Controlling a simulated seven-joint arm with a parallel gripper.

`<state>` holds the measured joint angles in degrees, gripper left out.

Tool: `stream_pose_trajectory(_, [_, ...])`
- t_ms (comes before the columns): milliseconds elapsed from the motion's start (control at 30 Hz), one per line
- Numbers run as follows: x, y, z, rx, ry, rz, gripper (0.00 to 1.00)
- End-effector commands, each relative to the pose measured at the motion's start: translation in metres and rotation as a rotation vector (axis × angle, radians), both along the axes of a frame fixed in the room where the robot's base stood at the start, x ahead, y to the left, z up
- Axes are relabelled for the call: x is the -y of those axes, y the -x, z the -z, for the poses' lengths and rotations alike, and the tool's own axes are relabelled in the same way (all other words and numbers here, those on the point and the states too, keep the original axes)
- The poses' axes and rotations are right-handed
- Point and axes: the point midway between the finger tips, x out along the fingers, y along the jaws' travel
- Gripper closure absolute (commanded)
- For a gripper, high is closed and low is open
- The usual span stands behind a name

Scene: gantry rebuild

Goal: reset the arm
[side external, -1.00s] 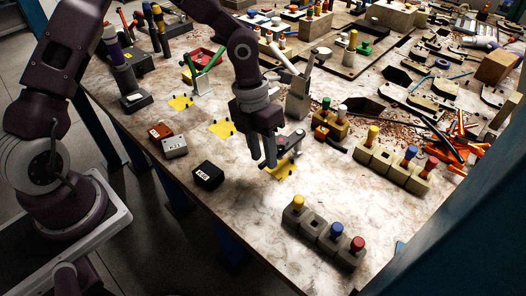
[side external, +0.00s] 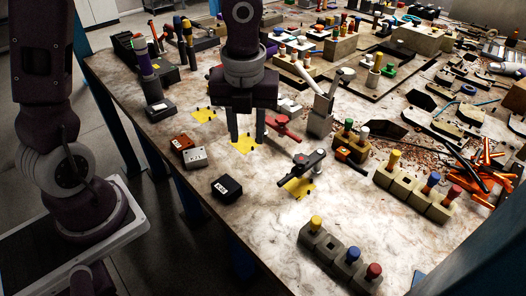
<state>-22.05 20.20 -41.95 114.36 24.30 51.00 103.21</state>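My gripper (side external: 247,138) hangs pointing down over the left-middle of the workbench (side external: 205,225). Its two grey fingers are spread apart with a clear gap, and I see nothing held between them. A yellow marked patch (side external: 243,146) lies beneath and behind the fingertips; I cannot tell the exact height above it. To the right, a dark grey part with a long handle (side external: 300,164) sits on another yellow patch (side external: 297,190), apart from the gripper. A red-handled part (side external: 282,127) is close to the right of the fingers.
A black box (side external: 227,188) and a grey box (side external: 195,158) stand near the left edge. A block with coloured pegs (side external: 338,257) is at the front, another (side external: 415,188) at right. Tools and orange pieces crowd the right and back. The front-middle tabletop is bare.

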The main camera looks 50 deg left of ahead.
Motion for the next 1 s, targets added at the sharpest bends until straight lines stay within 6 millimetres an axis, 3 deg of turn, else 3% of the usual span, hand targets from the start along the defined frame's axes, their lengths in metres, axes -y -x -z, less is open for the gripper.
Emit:
stream_pose_trajectory(100, [-0.023,0.043,-0.043,0.179,-0.041,-0.624,0.66])
stream_pose_trajectory(200, [-0.034,0.084,-0.074,0.340,0.087,-1.210,0.66])
stream_pose_trajectory(300, [-0.037,0.120,-0.091,0.408,0.317,-1.714,0.66])
stream_pose_trajectory(400, [-0.035,0.144,-0.098,0.374,0.531,-2.063,0.66])
stream_pose_trajectory(567, [-0.032,0.159,-0.101,0.295,0.688,-2.295,0.66])
stream_pose_trajectory(1000, [-0.033,0.159,-0.101,0.294,0.691,-2.305,0.66])
